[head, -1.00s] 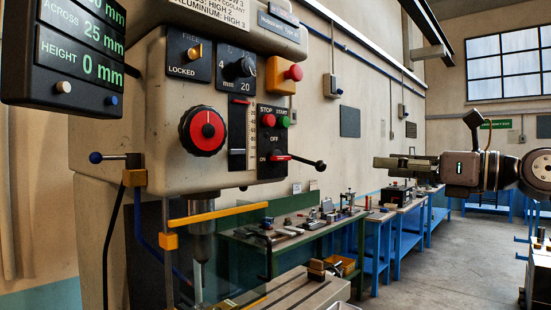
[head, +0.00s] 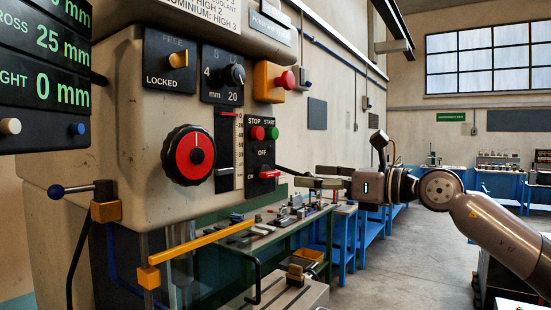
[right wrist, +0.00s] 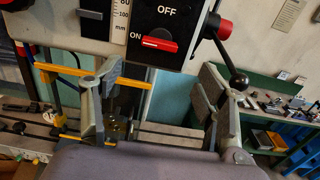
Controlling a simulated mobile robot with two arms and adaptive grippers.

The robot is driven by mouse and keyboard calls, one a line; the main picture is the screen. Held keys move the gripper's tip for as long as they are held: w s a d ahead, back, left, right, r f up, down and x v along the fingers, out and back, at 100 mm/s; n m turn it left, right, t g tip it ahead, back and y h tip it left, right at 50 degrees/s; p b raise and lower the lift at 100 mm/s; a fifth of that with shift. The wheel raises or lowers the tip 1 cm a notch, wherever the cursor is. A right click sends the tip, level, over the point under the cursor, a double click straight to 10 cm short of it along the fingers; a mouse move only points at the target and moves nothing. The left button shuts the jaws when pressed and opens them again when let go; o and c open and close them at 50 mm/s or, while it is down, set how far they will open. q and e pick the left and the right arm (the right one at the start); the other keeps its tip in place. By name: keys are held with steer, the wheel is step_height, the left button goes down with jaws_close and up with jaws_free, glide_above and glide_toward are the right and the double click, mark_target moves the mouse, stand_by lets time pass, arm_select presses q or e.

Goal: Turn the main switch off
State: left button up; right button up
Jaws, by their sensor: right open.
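The main switch (head: 268,174) is a red handle on a black panel on the drill press front, below the red and green stop and start buttons. In the right wrist view the red handle (right wrist: 160,44) lies level beside the ON mark, with OFF above it. My right gripper (head: 308,180) is open and empty, to the right of the switch in the head view and pointing at the machine. In the right wrist view its fingers (right wrist: 155,78) are wide apart below the switch panel, with a gap to the handle. My left gripper is out of view.
A black ball-ended lever (right wrist: 236,78) with a red hub sticks out right of the switch, close to my right finger. A yellow bar (head: 200,241) and the machine table (head: 290,290) are below. A green workbench (head: 320,214) stands behind.

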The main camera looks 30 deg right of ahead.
mark_target(274, 175)
steer(key=p+x, duration=0.6)
steer(key=x, duration=0.3)
steer(key=shift+r, duration=0.15)
steer(key=shift+w+a+p, duration=0.2)
steer(key=shift+w+p, duration=0.1)
steer(key=shift+p, duration=0.05)
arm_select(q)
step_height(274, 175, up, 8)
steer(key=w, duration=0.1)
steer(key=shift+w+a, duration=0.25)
arm_select(e)
steer(key=c, duration=1.1)
steer(key=shift+c, duration=0.2)
